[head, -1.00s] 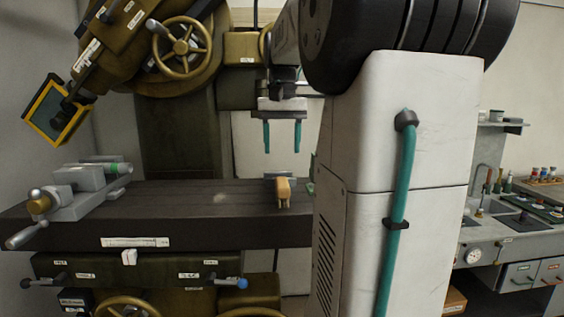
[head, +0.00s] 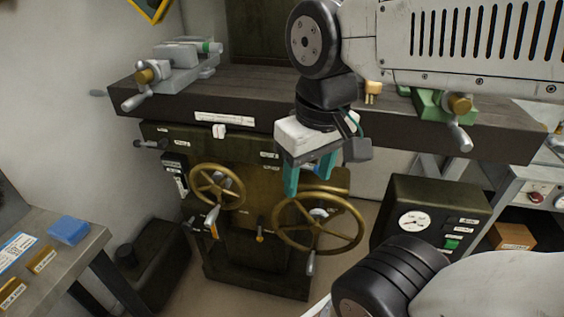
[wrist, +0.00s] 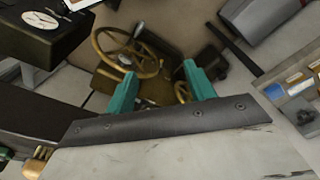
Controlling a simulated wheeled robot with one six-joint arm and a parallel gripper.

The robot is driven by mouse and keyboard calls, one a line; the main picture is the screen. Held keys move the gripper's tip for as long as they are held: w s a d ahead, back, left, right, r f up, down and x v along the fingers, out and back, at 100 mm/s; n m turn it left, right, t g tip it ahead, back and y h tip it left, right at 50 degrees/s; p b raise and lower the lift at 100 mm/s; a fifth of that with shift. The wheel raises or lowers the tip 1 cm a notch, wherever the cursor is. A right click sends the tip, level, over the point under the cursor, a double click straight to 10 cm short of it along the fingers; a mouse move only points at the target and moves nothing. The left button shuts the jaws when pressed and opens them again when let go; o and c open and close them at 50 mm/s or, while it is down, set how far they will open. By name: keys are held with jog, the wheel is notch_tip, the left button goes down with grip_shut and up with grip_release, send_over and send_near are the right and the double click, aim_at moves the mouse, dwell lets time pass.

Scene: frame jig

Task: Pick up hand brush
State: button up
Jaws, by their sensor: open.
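A tan piece (wrist: 38,162) also shows at the lower left corner of the wrist view, partly cut off. My gripper (head: 308,182) has two teal fingers, which are apart and empty. It hangs in front of the machine table, left of the tan piece and lower in the picture. The wrist view shows the fingers (wrist: 160,72) spread, with handwheels beyond.
The dark machine table (head: 235,100) carries a grey vise (head: 180,68) at left and a green vise (head: 432,103) at right. Brass handwheels (head: 218,188) stick out below. A gauge box (head: 430,220) stands at right. A side bench with a blue block (head: 69,230) is at lower left.

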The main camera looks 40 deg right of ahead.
jog(key=shift+s+a+f, duration=0.25)
jog(key=shift+s+f, duration=0.05)
jog(key=shift+f, duration=0.1)
